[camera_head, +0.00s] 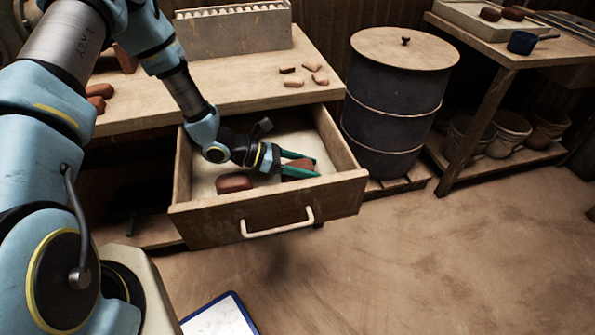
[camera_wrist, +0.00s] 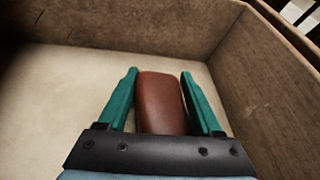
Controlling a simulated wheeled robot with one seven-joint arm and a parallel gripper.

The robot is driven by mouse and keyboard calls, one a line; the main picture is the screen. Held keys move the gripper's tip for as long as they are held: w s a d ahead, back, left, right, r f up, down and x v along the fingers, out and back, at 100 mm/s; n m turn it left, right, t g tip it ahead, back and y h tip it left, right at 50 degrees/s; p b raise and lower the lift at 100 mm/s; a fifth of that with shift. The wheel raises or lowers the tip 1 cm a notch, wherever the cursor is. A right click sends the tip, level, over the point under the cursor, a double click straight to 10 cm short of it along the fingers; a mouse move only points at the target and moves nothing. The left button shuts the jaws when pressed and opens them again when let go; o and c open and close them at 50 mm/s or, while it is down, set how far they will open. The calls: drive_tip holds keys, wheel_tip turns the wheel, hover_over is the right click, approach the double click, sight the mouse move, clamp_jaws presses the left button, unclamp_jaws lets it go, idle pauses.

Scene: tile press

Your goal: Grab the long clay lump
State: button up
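My gripper (camera_head: 300,168) reaches down into the open wooden drawer (camera_head: 190,218). Its green fingers are apart. A long reddish-brown clay lump (camera_wrist: 160,103) lies between the fingers in the wrist view, on the pale drawer floor. A narrow gap shows at the left finger; the right finger is very near the lump, and I cannot tell if it touches. In the head view this lump (camera_head: 296,172) is partly hidden by the fingers. A second clay lump (camera_head: 235,182) lies at the drawer's front left, apart from my gripper.
The drawer walls stand close around my gripper, with the right wall (camera_wrist: 262,85) nearest in the wrist view. Small clay pieces (camera_head: 293,82) lie on the bench (camera_head: 235,83) above. A blue barrel (camera_head: 395,110) stands to the right.

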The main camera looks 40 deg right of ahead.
clamp_jaws()
idle(0.3)
